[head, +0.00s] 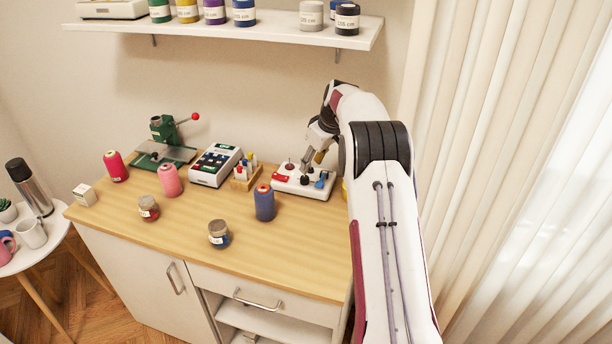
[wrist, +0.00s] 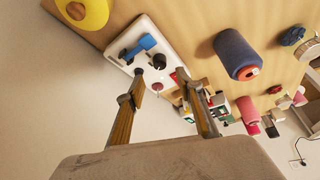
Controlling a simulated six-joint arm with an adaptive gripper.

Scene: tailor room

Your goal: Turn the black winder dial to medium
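The white winder base (head: 290,188) stands at the back right of the wooden table and carries a red part, a blue lever and a black dial (head: 304,180). In the wrist view the black dial (wrist: 159,61) is a round knob beside the blue lever (wrist: 138,48). My gripper (head: 313,157) is above the winder, pointing down at it. In the wrist view my gripper (wrist: 160,78) is open, with its two fingers apart and nothing between them. The dial shows just beyond the fingertips; I cannot tell whether they touch. The dial's setting marks are not readable.
A blue thread spool (head: 264,203) stands in front of the winder. A small wooden holder (head: 245,177) and a keypad box (head: 215,165) are to its left. A yellow roll (wrist: 84,12) lies close on the other side. A shelf (head: 230,30) hangs above. The table's front right is clear.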

